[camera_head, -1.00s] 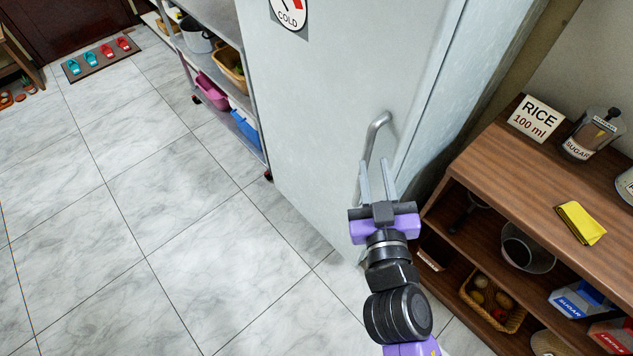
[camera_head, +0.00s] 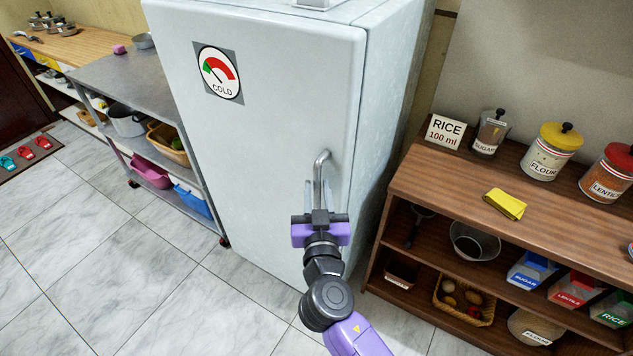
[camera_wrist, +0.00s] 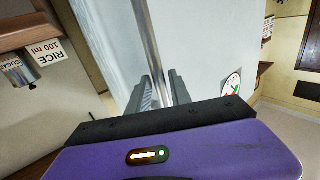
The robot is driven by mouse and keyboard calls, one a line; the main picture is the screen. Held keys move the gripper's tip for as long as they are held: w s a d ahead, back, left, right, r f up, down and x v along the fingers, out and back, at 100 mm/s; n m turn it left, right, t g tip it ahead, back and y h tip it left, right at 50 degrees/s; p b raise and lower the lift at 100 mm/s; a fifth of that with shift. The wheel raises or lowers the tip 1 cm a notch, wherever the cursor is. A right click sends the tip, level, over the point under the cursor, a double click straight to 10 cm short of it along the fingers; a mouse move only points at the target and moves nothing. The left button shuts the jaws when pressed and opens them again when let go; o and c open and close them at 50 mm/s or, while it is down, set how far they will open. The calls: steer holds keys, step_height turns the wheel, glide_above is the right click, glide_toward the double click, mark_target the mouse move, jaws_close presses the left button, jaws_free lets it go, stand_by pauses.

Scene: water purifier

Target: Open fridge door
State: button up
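The white fridge (camera_head: 250,140) stands upright in the middle of the head view, its door shut. Its door has a grey vertical bar handle (camera_head: 320,165) near the right edge. The handle also shows in the wrist view (camera_wrist: 150,40) as a metal bar. My purple gripper (camera_head: 317,195) is at the lower part of the handle. In the wrist view the two grey fingers (camera_wrist: 163,88) are apart, with the bar running between them. I cannot tell whether either finger touches the bar. The lower end of the handle is hidden by my gripper.
A wooden shelf (camera_head: 462,200) with jars and boxes stands close to the right of the fridge. A metal shelf rack (camera_head: 150,75) with a pot and baskets stands to the left. The tiled floor (camera_head: 165,290) in front is clear.

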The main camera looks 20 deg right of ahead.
steer(key=shift+x, duration=0.85)
jaws_close()
stand_by(0.8)
